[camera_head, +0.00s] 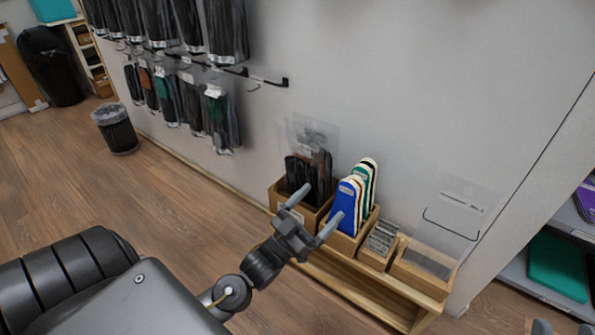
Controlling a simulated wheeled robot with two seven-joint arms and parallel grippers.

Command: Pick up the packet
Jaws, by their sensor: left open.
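Dark packets in clear wrapping (309,168) stand upright in a wooden box (283,197) on a low shelf by the wall. I cannot tell which one is the task's packet. My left gripper (318,205) is open, with its two grey fingers apart, in front of that box and the box of insoles. No packet shows between its fingers, and it hides part of both boxes. What look like the two fingertips of my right gripper (563,329) show apart at the bottom right edge; the rest is out of frame.
Blue, white and green insoles (352,200) stand in the adjoining box. A small box of grey items (381,238) and a nearly empty wooden tray (426,262) sit further right. Packets hang on wall hooks (215,110). A bin (116,130) stands on open wooden floor.

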